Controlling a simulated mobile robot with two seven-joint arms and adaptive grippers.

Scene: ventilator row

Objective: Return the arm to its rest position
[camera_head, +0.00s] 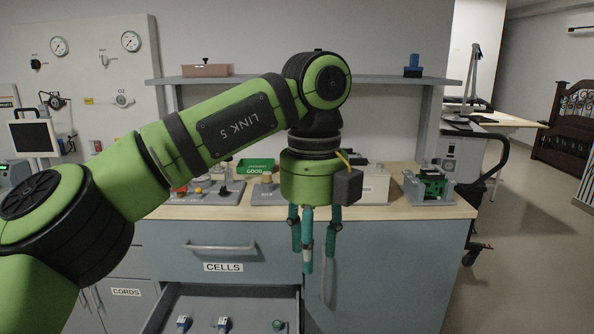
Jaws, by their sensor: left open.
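My left arm comes in from the left, raised across the front of the workbench. Its gripper (309,244) points straight down at the bench's front edge. Its teal fingers are spread apart, and I see nothing held between them. The fingers hang in front of the blue-grey cabinet front. My right gripper is not in view.
The wooden bench top (455,207) carries a green tray (256,166) and a grey fixture with a green part (432,186). A grey shelf (375,79) runs above. Below the CELLS label (223,267), an open drawer (253,297) holds small items. Floor is clear at right.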

